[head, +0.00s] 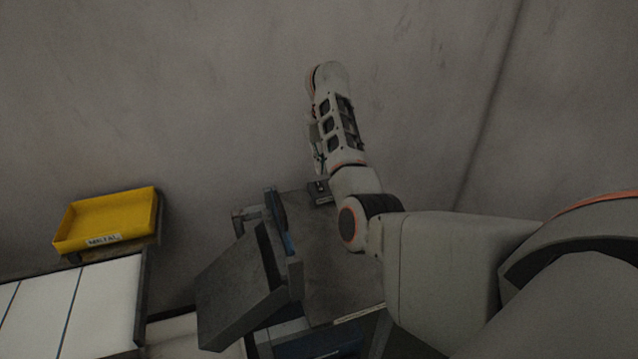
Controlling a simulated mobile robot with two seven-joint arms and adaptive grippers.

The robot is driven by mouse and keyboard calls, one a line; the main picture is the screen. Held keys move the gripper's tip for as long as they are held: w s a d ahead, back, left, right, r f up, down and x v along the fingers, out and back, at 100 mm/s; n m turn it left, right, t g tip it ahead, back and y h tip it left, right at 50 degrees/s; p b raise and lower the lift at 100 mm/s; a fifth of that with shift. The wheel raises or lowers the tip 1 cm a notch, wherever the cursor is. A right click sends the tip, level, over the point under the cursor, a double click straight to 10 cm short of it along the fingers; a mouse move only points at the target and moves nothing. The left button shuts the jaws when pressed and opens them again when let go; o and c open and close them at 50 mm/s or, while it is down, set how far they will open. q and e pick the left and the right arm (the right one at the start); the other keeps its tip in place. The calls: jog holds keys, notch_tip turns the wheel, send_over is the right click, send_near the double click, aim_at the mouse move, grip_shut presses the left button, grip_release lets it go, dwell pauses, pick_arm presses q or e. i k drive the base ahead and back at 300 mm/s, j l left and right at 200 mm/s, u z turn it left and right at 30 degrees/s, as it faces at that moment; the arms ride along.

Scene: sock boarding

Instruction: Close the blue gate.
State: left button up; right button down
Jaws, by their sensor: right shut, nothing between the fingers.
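A narrow blue panel (287,243), which looks like the blue gate, stands on edge at the dark grey machine in the lower middle of the head view. I see it nearly edge-on and partly behind a tilted grey box, so I cannot tell how far open it is. My right arm comes in from the right and bends upward past the machine. My right gripper (319,162) is shut and empty, mostly hidden beside my forearm. It is above and to the right of the blue panel, apart from it in the picture. My left gripper is out of view.
A tilted dark grey box (242,285) stands in front of the panel. A yellow tray (107,219) with a label sits at the left, above a white panelled surface (98,302). A small dark block (320,193) lies behind the machine. A grey wall fills the back.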

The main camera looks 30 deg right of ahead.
aim_at(281, 218)
jog(key=k+j, duration=0.8)
jog(key=k, duration=0.05)
